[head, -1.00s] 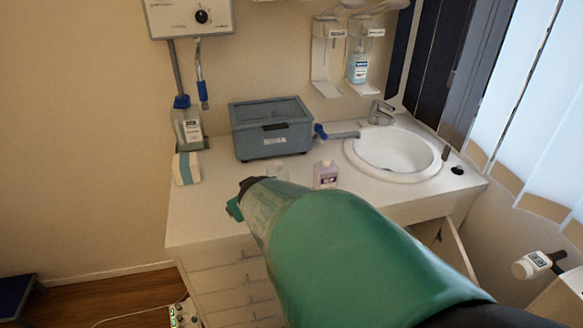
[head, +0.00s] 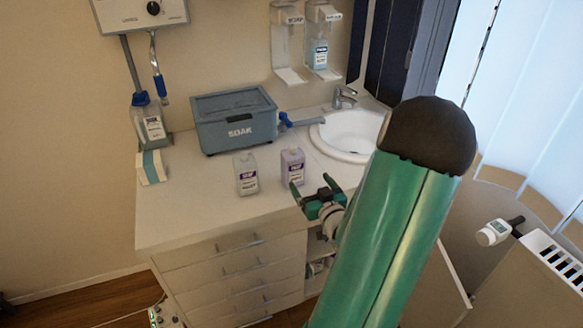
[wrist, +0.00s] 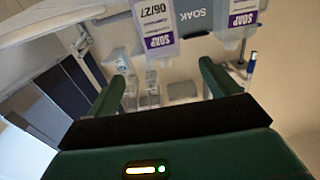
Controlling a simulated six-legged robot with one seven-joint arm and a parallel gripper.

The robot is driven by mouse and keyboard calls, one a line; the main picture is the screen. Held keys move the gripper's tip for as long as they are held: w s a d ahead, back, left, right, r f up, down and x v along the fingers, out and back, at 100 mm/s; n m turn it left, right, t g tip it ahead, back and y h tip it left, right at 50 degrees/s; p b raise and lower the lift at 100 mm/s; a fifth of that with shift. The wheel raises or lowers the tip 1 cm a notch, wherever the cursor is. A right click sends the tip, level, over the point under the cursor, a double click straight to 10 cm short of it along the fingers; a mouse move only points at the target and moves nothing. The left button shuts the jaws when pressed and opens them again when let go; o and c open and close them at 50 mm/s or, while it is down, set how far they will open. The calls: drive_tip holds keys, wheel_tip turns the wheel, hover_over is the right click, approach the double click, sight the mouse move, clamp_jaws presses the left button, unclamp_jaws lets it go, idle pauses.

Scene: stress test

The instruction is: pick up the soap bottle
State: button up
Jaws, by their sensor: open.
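My gripper (head: 313,189) is open and empty at the counter's front edge, just in front and to the right of the purple-tinted bottle. In the wrist view, which looks upside down, one bottle (wrist: 157,27) labelled SOAP is seen beyond and between the open fingers (wrist: 161,76). The second bottle (wrist: 238,14) also reads SOAP and is to its right. Neither bottle is between the fingers.
A grey SOAK box (head: 235,122) stands behind the bottles, with a sink (head: 350,135) to its right. A wall dispenser holds a blue bottle (head: 320,55). A large bottle (head: 148,122) and white-blue pack (head: 151,167) stand left. The counter's left front is clear.

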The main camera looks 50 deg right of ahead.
sight(296, 163)
drive_tip(key=x, duration=1.3)
drive_tip(key=shift+w+r, duration=0.1)
drive_tip(key=shift+w, duration=0.3)
drive_tip(key=shift+r, duration=0.1)
drive_tip(key=c, duration=1.6)
drive_tip(key=shift+o, duration=0.2)
drive_tip(key=shift+r, duration=0.1)
